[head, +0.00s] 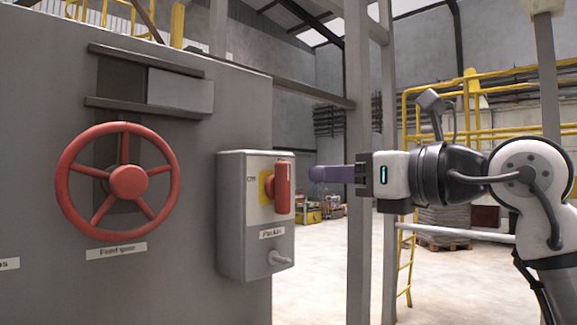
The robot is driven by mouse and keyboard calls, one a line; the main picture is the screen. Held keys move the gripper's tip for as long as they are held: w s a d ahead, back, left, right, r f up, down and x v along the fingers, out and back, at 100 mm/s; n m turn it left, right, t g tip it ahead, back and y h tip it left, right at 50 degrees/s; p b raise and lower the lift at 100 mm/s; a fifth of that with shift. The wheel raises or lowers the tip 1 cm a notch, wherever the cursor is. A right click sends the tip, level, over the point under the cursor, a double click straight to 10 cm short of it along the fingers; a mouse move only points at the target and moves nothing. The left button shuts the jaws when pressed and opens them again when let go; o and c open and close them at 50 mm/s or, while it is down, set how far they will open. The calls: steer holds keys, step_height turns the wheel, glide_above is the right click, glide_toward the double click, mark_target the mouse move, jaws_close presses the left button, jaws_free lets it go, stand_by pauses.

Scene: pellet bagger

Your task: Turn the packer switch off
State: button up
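The packer switch is a grey box (243,225) on the side of the large grey machine, with a "Packer" label on its front. Its red handle (282,188) stands upright on a yellow plate (265,188), and an "Off" mark shows to the left of the plate. My gripper (314,174), with purple fingers pointing left, is to the right of the red handle, with a small gap between them in the picture. The fingers overlap in this side view, so their opening is hidden. No object shows at the fingertips.
A red handwheel (128,182) labelled "Feed gate" is on the machine panel (30,130) left of the switch. A grey post (357,240) stands behind my gripper. Yellow railings (480,90) and a pallet stack (445,225) are further back. Open floor shows beyond the box.

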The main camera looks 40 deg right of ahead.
mark_target(288, 174)
steer(key=w+p, duration=0.1)
steer(key=w, duration=0.2)
steer(key=w+p, duration=0.1)
steer(key=w, duration=0.2)
steer(key=w+p, duration=0.1)
steer(key=w, duration=0.2)
steer(key=shift+a, duration=0.4)
jaws_close()
